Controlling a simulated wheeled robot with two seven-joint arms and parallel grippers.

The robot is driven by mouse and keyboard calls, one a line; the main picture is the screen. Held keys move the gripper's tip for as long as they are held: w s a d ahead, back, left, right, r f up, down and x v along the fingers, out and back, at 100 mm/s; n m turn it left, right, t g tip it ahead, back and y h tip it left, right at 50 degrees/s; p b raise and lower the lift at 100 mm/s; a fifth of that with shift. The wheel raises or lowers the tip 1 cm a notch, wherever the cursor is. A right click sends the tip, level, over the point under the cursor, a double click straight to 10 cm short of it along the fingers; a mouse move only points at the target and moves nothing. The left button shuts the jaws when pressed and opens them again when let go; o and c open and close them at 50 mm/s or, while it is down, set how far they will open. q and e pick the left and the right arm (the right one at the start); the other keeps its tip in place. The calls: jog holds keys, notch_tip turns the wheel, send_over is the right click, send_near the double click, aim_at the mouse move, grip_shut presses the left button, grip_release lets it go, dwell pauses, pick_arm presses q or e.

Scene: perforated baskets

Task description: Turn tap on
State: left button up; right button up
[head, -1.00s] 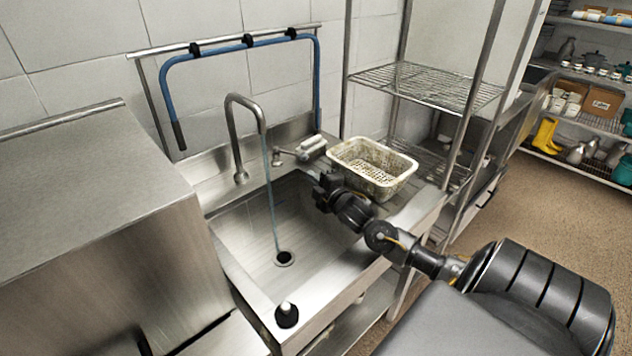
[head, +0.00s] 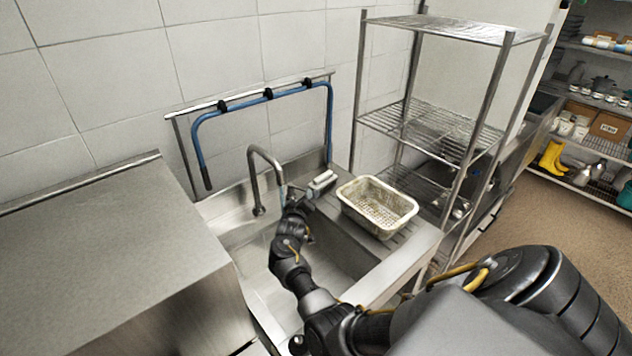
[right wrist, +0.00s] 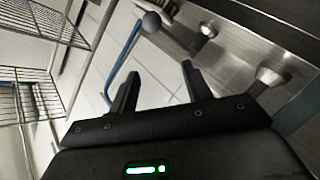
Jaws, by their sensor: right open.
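The curved metal tap (head: 253,180) stands at the back of the sink (head: 247,238). A thin bluish stream or line shows below its spout end. My right gripper (head: 297,200) is over the sink, close to the tap's right side and the fittings beside it. In the right wrist view my right gripper (right wrist: 157,80) is open, with nothing between its fingers. A grey round knob (right wrist: 151,21) appears beyond the fingertips, apart from them; I cannot tell for sure whether it is the tap's handle. My left gripper is out of view.
A dirty perforated basket (head: 377,205) stands on the drainboard right of the sink. A blue hose (head: 262,97) hangs on a rail behind. A wire shelf rack (head: 430,128) is at the right, a steel counter (head: 100,240) at the left.

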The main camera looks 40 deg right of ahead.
aim_at(315, 197)
jog(key=shift+n+g+h, duration=0.4)
jog(key=shift+g+h, duration=0.1)
jog(key=w+d+f+b, duration=0.1)
jog(key=d+b, duration=0.1)
jog(key=b, duration=0.1)
jog(key=w+d+f+b, duration=0.1)
jog(key=d+f+b, duration=0.1)
jog(key=d+b, duration=0.1)
jog(key=w+d+f+b, duration=0.1)
jog(key=d+f+b, duration=0.1)
jog(key=d+b, duration=0.1)
jog(key=shift+d+f+b, duration=0.2)
jog(key=shift+f+b, duration=0.05)
jog(key=shift+b, duration=0.4)
jog(key=shift+w+d+r+b, duration=0.1)
jog(key=shift+w+d+b, duration=0.35)
jog(key=shift+d+b, duration=0.35)
jog(key=shift+a, duration=0.1)
grip_shut()
